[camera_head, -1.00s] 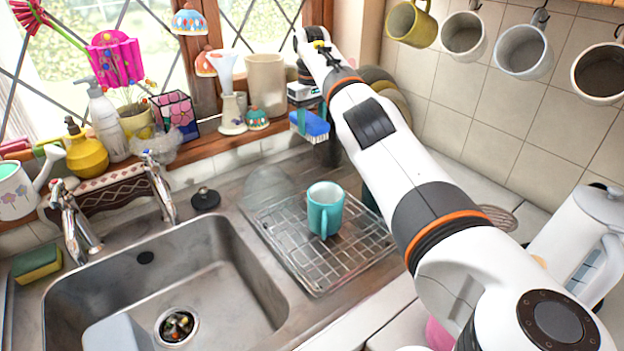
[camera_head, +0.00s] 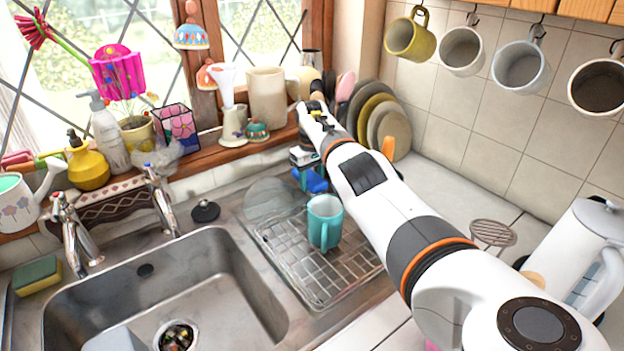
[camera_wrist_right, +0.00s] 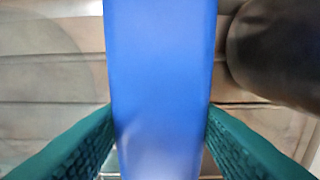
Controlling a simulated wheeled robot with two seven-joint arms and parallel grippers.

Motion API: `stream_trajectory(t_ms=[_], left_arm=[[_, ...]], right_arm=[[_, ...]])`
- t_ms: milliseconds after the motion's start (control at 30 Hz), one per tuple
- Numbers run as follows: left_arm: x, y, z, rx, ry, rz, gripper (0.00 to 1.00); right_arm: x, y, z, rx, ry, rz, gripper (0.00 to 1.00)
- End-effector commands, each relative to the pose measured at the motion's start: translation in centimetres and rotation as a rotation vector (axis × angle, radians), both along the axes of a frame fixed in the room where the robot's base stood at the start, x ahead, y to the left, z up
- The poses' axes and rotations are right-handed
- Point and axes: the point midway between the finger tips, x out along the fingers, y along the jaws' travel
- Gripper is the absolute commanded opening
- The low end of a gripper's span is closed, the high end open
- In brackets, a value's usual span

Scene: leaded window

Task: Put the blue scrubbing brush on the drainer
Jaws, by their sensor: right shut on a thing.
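The blue scrubbing brush (camera_head: 314,182) is held by my right gripper (camera_head: 305,168), just behind the teal mug in the head view. In the right wrist view the brush (camera_wrist_right: 160,75) fills the middle as a smooth blue strip, with the teal fingers of my right gripper (camera_wrist_right: 160,118) shut on either side of it. The wire drainer (camera_head: 318,290) lies on the worktop right of the sink, and the brush is at its far end. I cannot tell whether the brush touches it. My left gripper is not in view.
The teal mug (camera_head: 324,222) stands on the drainer, with a clear round dish (camera_head: 270,200) at its back left. Plates (camera_head: 388,130) stand upright behind my arm. The sink (camera_head: 190,290) is to the left. The drainer's front part is bare.

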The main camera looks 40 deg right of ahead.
Motion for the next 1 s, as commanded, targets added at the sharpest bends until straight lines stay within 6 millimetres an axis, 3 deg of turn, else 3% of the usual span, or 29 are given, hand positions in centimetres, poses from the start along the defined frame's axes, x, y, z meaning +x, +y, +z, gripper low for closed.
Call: stream_trajectory(t_ms=[200, 233, 367, 733, 1000], left_arm=[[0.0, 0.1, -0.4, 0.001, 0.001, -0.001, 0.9], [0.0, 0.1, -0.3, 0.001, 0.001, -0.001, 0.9], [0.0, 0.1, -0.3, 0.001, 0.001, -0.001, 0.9], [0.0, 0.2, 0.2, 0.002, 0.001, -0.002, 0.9], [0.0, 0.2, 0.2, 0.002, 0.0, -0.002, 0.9]], right_arm=[[0.0, 0.0, -0.4, -0.002, 0.0, 0.0, 0.18], [0.0, 0.0, -0.3, -0.001, 0.0, 0.0, 0.5], [0.0, 0.0, -0.2, -0.001, 0.0, 0.0, 0.69], [0.0, 0.0, 0.5, 0.0, -0.002, 0.0, 0.69], [0.1, -0.1, 5.6, -0.003, -0.006, 0.0, 0.69]])
